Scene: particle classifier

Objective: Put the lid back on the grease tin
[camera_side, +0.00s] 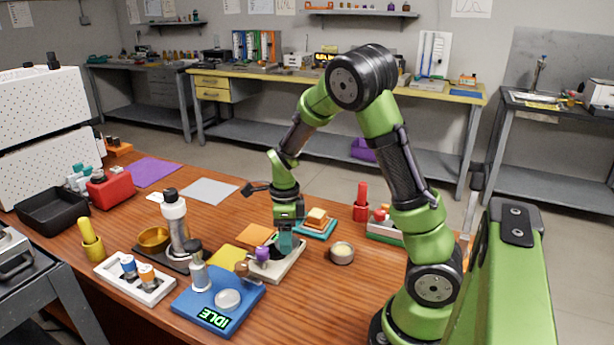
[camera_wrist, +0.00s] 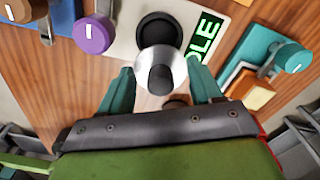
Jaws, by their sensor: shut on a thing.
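The grease tin (camera_side: 342,252) appears to be the small round open tin with pale contents on the wooden table, right of my gripper in the side view. My gripper (camera_side: 286,246) points down over a pale device with a purple knob. In the wrist view my gripper's teal fingers (camera_wrist: 161,78) are shut on a round silver disc with a dark centre knob, which looks like the lid (camera_wrist: 143,66). The lid is above the device, next to its black round pad (camera_wrist: 158,31). In the side view the lid is hidden or too small to make out.
The purple knob (camera_wrist: 93,35) stands close left of the lid. A teal tray with stacked orange blocks (camera_side: 317,217) lies behind the tin. A blue device (camera_side: 210,312) with an IDLE display is at the front. Bare table lies in front of the tin.

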